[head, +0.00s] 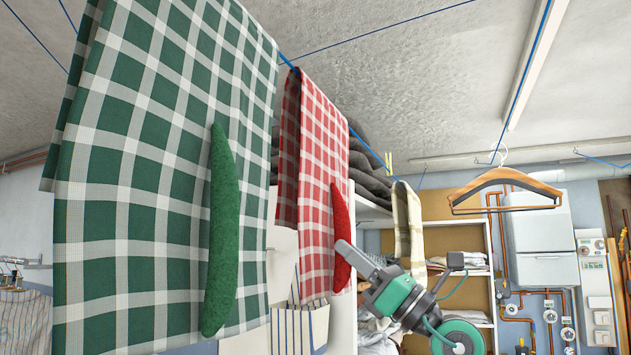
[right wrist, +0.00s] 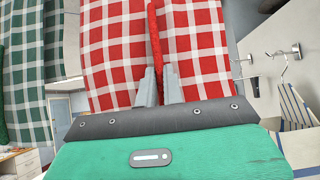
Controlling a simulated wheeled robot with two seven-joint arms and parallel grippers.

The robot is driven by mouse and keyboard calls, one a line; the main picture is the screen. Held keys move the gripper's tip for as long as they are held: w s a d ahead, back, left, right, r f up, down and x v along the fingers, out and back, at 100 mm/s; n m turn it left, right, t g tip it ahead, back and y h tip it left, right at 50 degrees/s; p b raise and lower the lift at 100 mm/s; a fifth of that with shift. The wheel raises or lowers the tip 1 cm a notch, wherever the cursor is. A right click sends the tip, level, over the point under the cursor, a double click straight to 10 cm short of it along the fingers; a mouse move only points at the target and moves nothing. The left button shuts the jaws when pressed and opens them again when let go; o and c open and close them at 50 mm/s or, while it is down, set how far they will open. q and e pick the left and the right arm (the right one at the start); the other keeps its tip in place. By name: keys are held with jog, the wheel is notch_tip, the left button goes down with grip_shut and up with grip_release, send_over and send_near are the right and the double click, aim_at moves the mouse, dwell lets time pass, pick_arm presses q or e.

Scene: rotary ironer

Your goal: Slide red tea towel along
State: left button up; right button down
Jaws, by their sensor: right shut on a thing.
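The red-and-white checked tea towel (head: 318,140) hangs folded over a blue line in the head view, right of the green towel. A thick red strip (head: 341,222) stands out from its face. My right gripper (head: 345,252) is at the lower part of this strip. In the right wrist view the gripper (right wrist: 160,92) has its two fingers closed on either side of the red strip (right wrist: 154,32), with the red towel (right wrist: 110,50) behind. The strip's lower end is partly hidden by the fingers. My left gripper is not in view.
A green checked towel (head: 130,170) with a green strip (head: 221,230) hangs close on the left. Farther along the line are a yellow clothespin (head: 389,163) and a cream checked cloth (head: 408,225). A wooden hanger (head: 505,180) hangs at right. Shelves stand behind.

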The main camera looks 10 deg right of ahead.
jog(key=shift+w+d+b, duration=0.3)
jog(key=shift+w+d, duration=0.1)
jog(key=shift+w, duration=0.2)
jog(key=shift+w+d+b, duration=0.25)
jog(key=shift+w+d, duration=0.15)
jog(key=shift+w, duration=0.2)
jog(key=c, duration=1.5)
grip_release()
jog(key=shift+o, duration=0.2)
jog(key=b+v, duration=0.3)
jog(key=v, duration=0.3)
